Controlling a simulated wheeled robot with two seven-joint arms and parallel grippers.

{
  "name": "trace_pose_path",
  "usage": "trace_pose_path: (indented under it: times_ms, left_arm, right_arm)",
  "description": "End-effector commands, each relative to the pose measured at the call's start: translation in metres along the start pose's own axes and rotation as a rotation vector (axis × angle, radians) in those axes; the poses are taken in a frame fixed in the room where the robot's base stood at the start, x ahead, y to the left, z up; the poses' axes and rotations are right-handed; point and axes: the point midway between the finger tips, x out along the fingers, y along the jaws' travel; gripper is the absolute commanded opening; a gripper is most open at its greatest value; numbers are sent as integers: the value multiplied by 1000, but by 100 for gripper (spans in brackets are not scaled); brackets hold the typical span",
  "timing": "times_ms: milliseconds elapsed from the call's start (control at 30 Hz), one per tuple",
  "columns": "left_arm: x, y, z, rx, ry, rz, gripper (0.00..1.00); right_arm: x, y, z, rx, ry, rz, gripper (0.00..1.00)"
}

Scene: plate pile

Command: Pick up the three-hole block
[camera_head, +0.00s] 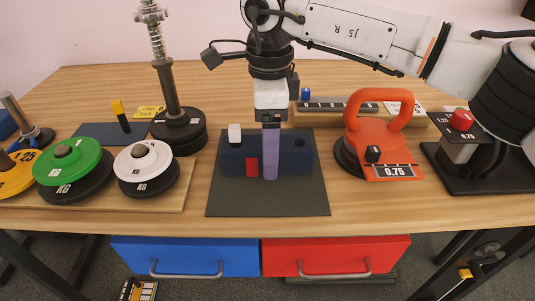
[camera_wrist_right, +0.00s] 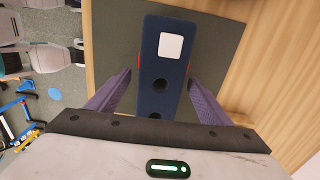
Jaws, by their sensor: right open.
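The three-hole block (camera_head: 232,160) is dark blue and lies on a dark grey mat (camera_head: 230,203) in the middle of the table. A white square piece (camera_head: 235,133) is on its left end, a red patch shows on its front face, and a round hole shows near its right end. In the right wrist view the block (camera_wrist_right: 176,90) runs between the two purple fingers. My right gripper (camera_head: 270,172) points down at the block, open, one finger on each side of it. In the head view the rear finger is hidden. My left gripper is not in view.
At left, yellow, green (camera_head: 75,165) and white (camera_head: 145,165) weight discs lie on a wooden board, near a tall black post (camera_head: 170,90). At right are an orange-handled 0.75 weight (camera_head: 388,150) and a black stand with a red knob (camera_head: 461,120). The front table strip is clear.

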Motion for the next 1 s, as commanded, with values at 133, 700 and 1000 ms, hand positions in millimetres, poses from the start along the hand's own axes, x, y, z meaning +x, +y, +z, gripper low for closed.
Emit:
trace_pose_path:
  times_ms: [133, 700, 1000]
  left_arm:
    - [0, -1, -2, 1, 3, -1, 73]
    - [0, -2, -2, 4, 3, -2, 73]
    - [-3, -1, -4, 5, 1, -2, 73]
  right_arm:
    - [0, 0, 0, 0, 0, -1, 73]
    - [-2, 0, 0, 0, -1, -2, 23]
    - [-46, -1, 0, 1, -3, -5, 23]
